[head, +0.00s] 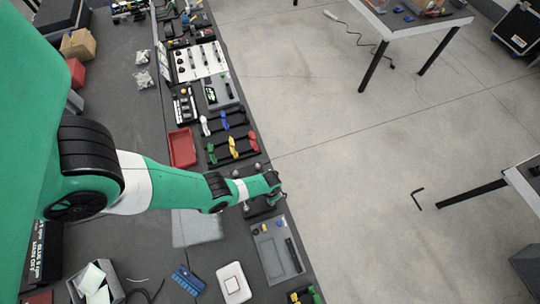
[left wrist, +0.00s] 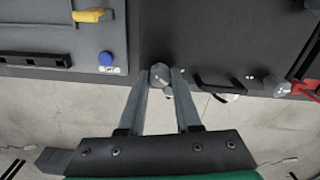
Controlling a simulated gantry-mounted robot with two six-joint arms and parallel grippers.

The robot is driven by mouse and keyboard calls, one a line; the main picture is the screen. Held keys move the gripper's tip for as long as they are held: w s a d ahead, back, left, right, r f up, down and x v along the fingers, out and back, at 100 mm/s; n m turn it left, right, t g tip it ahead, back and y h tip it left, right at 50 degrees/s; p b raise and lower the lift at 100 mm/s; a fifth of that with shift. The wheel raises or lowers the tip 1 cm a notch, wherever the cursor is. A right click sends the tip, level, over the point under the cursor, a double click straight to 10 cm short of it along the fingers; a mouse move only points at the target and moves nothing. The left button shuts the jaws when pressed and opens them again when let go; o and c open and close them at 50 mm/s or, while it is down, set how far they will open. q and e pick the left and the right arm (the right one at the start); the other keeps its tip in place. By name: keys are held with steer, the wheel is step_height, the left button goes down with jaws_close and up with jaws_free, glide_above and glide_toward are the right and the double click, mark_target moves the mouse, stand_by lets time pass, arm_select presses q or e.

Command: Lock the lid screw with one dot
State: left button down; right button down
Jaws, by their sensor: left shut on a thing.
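My left gripper reaches over the right edge of the workbench in the head view (head: 273,190). In the left wrist view my left gripper (left wrist: 163,76) is shut on a grey round screw knob (left wrist: 160,74), with one finger on each side of it. A second grey screw knob (left wrist: 273,86) stands to the right, beyond a black handle (left wrist: 214,90) on the dark surface. I cannot make out any dots on the knobs. In the head view my arm and gripper hide much of this unit. My right gripper is not in view.
A grey panel (head: 268,262) with a blue button (left wrist: 105,59) and a yellow part (left wrist: 90,15) lies beside the held knob. A red tray (head: 182,148), a rack with coloured handles (head: 234,147) and a white box (head: 233,283) are on the bench.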

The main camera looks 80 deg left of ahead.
arm_select(q)
steer(key=m, duration=0.5)
steer(key=shift+m, duration=0.3)
steer(key=m, duration=0.5)
steer(key=shift+m, duration=0.3)
steer(key=c, duration=0.6)
jaws_free()
